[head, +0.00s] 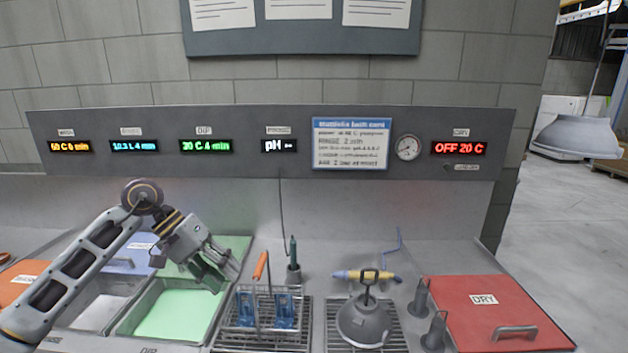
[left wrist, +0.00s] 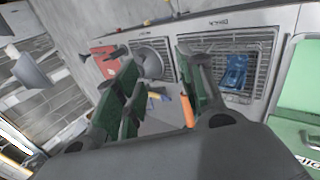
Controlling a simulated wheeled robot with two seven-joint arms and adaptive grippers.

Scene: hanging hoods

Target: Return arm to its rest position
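My left arm (head: 85,260) reaches in from the left. My left gripper (head: 222,272) hangs, pointing down and right, over the right side of the green bath (head: 172,312). It is to the left of the wire rack's orange handle (head: 261,265) and apart from it. In the left wrist view the two dark green fingers of the gripper (left wrist: 160,62) stand apart with nothing held. The orange handle also shows there (left wrist: 187,110), beyond the fingers. My right arm and right gripper are not in view.
A wire rack (head: 262,338) holds blue pieces (head: 284,310). A grey hood (head: 363,325) stands on a grate to its right. A red DRY lid (head: 490,315) is at far right. The back panel (head: 225,172) with displays rises behind. A dark green tool (head: 293,262) stands upright.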

